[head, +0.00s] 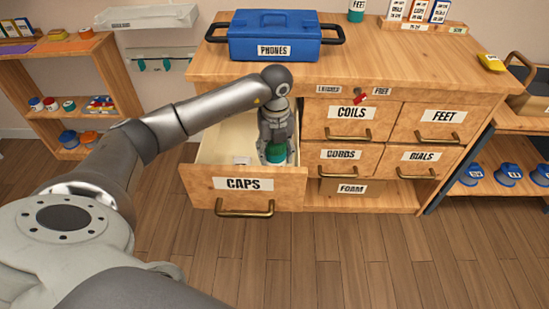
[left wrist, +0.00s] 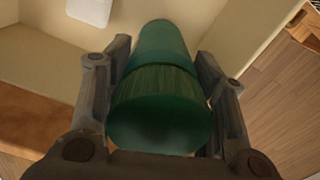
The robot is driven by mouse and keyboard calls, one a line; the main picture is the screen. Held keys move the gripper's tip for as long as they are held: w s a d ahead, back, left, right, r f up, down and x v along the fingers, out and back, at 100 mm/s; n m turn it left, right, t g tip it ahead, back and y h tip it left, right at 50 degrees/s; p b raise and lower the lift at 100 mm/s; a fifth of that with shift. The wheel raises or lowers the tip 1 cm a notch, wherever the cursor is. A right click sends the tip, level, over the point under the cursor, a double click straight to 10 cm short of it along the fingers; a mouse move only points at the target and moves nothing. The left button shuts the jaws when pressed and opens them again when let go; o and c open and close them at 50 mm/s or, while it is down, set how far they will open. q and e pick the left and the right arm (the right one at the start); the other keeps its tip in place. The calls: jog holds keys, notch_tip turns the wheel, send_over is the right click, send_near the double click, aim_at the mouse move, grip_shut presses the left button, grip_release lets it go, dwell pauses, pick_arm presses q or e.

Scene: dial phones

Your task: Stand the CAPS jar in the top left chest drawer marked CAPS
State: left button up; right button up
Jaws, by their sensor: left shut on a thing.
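The top left chest drawer marked CAPS (head: 205,184) is pulled open. My left gripper (head: 275,150) points down inside it, near its right side. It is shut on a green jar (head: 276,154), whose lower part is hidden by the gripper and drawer. In the left wrist view the green jar (left wrist: 155,85) is between the two fingers (left wrist: 160,95), with the drawer's pale inside around it. No label on the jar can be read. I cannot tell whether the jar touches the drawer floor. My right gripper is not in view.
A small white piece (head: 241,160) lies in the drawer, left of the jar. A blue PHONES box (head: 275,35) stands on the chest top (head: 400,55). A red key-like thing (head: 360,98) sticks out by the lock. The COILS drawer (head: 350,120) and the other drawers are closed.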

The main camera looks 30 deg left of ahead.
pick_arm(q)
jog(key=shift+f, duration=1)
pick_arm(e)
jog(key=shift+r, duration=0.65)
pick_arm(q)
jog(key=shift+f, duration=0.15)
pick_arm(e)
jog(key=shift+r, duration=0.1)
pick_arm(q)
jog(key=o, duration=1.3)
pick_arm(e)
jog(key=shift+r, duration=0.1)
pick_arm(q)
notch_tip(320, 180, up, 12)
jog(key=shift+r+p, duration=0.15)
jog(key=shift+p, duration=0.75)
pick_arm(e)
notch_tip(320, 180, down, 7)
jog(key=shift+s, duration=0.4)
